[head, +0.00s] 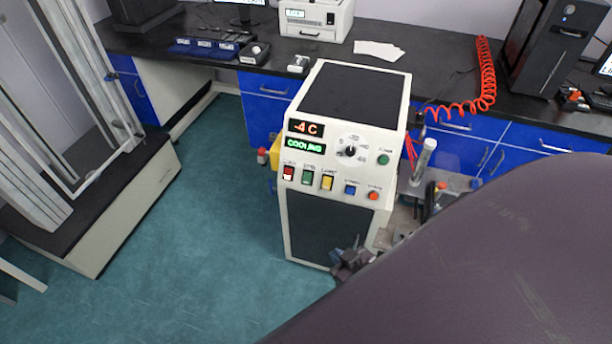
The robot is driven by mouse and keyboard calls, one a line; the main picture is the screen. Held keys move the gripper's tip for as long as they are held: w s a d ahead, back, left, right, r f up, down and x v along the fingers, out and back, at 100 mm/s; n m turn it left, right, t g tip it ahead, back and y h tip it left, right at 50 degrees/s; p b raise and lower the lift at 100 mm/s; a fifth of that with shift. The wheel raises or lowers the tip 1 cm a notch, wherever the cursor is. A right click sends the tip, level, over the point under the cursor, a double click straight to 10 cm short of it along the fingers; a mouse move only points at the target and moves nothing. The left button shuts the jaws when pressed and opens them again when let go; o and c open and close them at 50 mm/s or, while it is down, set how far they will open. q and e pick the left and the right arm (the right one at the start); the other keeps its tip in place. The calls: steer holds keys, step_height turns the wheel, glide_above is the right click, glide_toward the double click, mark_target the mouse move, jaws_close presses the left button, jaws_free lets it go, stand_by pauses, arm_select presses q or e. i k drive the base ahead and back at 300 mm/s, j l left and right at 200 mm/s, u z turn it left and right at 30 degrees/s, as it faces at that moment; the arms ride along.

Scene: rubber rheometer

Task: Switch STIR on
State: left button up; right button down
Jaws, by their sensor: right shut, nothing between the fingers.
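A white cabinet-shaped machine (333,220) with a dark top stands in the middle of the head view. Its sloped panel has a red rocker switch (288,173), a green rocker switch (307,177) and a yellow rocker switch (327,182) in a row. The small labels above them are too blurred to read surely; the green one's label may be STIR. Displays above read "-4 C" (306,128) and "COOLING" (305,145). My right gripper (347,262) is shut and empty, low in front of the machine's lower right, below the switches and apart from them. My left gripper is out of view.
The panel also has a dial (349,151), a green button (383,159), a blue button (350,190) and an orange button (374,196). A clear cylinder (424,160) and a red coiled hose (487,75) are at right. My arm covers the lower right.

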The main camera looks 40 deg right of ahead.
mark_target(307, 177)
steer(key=i+j+z, duration=0.1)
steer(key=z, duration=0.75)
steer(key=i+j+z, duration=0.15)
steer(key=j+z, duration=0.2)
steer(key=i+j+z, duration=0.1)
steer(key=j+z, duration=0.55)
steer(key=j, duration=1.4)
steer(key=i+j, duration=0.1)
steer(key=j, duration=0.7)
